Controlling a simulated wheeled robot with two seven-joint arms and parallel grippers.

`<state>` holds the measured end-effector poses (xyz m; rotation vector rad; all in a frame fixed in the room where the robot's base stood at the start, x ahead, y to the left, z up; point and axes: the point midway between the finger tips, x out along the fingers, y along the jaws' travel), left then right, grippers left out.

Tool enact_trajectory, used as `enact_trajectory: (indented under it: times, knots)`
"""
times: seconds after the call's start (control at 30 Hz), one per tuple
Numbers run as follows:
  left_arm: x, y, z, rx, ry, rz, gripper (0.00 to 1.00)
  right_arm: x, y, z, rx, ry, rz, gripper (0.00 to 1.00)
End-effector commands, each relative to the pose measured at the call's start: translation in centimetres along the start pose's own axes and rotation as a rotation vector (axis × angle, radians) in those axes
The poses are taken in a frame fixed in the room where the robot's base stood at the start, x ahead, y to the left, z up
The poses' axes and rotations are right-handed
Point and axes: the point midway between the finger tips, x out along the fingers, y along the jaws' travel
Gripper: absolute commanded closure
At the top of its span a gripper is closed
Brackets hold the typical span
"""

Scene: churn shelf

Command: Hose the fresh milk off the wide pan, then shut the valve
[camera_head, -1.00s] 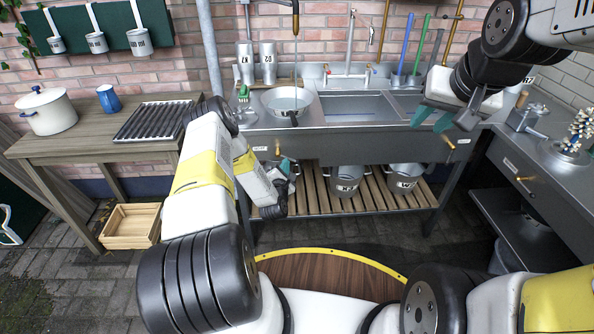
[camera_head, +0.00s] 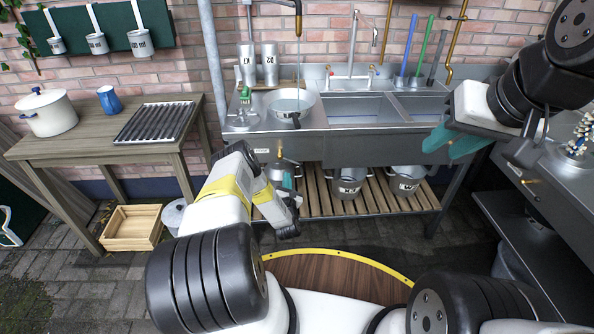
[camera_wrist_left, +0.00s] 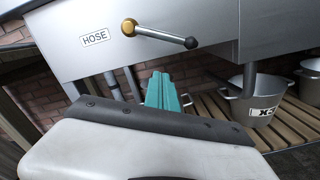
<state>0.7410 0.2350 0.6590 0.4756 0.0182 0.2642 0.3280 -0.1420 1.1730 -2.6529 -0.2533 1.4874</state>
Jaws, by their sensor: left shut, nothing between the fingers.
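The wide pan (camera_head: 291,102) sits on the left of the sink counter, under the hose spout (camera_head: 298,8). A thin pale stream runs down from the spout into the pan. I cannot tell whether milk is on it. The valve (camera_wrist_left: 128,27) marked HOSE is on the counter front; its lever points right to a black knob. The valve's brass part shows in the head view (camera_head: 280,152). My left gripper (camera_wrist_left: 163,90) is shut and empty, below the lever and apart from it. My right gripper (camera_head: 452,141) is open and empty before the counter's right end.
Metal pots (camera_head: 347,184) stand on the slatted shelf (camera_head: 320,203) below the sink. The basin (camera_head: 360,107) is right of the pan. A wooden table (camera_head: 80,141) with a white pot (camera_head: 47,113) is at left, a wooden crate (camera_head: 131,229) on the floor. A counter closes off the right.

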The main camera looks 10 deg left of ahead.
Motion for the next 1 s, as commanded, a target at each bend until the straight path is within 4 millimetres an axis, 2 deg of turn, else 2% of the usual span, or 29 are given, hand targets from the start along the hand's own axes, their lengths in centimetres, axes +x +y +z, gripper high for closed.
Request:
enact_trajectory:
  times: [0.03, 0.1, 0.3, 1.0]
  knots:
    - [0.7, 0.0, 0.7, 0.0, -0.004, -0.001, 1.0, 0.0, 0.0, 0.0, 0.0, 0.0, 0.0, 0.67]
    - [0.8, -0.1, 1.9, 0.0, -0.002, -0.003, 1.0, 0.0, 0.0, 0.0, 0.0, 0.0, 0.0, 0.67]
    - [1.2, 0.0, 3.6, 0.001, -0.001, -0.002, 1.0, 0.0, 0.0, 0.0, 0.0, 0.001, 0.0, 0.67]
    - [1.2, -0.1, 4.1, -0.05, 0.002, 0.002, 1.0, 0.0, 0.0, 0.0, 0.0, 0.001, 0.0, 0.67]
